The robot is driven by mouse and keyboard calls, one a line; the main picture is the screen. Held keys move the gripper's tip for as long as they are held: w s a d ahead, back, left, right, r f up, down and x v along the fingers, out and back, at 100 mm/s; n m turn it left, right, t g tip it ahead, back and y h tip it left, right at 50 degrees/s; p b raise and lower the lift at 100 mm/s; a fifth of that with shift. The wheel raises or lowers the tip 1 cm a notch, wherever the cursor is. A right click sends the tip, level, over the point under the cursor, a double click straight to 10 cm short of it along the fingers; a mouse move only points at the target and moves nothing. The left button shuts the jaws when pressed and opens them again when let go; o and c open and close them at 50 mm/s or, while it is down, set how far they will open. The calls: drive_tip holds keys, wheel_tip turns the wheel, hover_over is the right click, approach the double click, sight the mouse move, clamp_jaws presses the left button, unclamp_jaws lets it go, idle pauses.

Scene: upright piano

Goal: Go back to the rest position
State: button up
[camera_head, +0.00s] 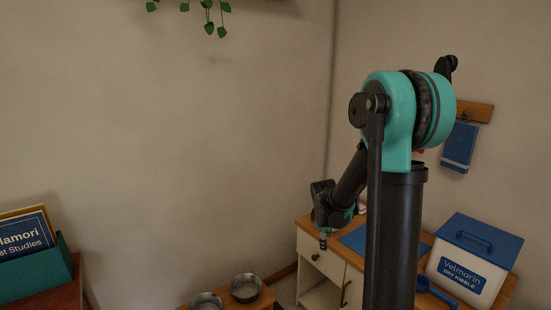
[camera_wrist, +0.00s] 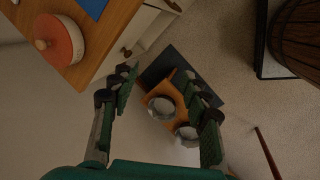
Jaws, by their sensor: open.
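My gripper (camera_wrist: 158,80) shows in the wrist view with its two fingers spread wide and nothing between them. In the head view my gripper (camera_head: 323,238) hangs at the end of my bent arm, by the left front of a cabinet (camera_head: 322,262), with its fingertips small and partly dark. In the wrist view the feeding stand (camera_wrist: 152,97) with two metal bowls lies below and beyond the fingers. The column and upper arm hide part of the cabinet in the head view.
The cabinet top holds a blue mat (camera_head: 357,238), a kibble box (camera_head: 472,258) and a blue scoop (camera_head: 437,292). A red round lidded item (camera_wrist: 60,40) sits near the cabinet edge. Metal bowls (camera_head: 245,288) stand low at the front. Books (camera_head: 27,236) are at left.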

drive_tip(key=s+m+t+y, duration=0.1)
drive_tip(key=s+m, duration=1.2)
drive_tip(key=s, duration=1.1)
drive_tip(key=shift+d+r+y, duration=0.15)
drive_tip(key=shift+r+y, duration=0.1)
drive_tip(key=shift+y, duration=0.15)
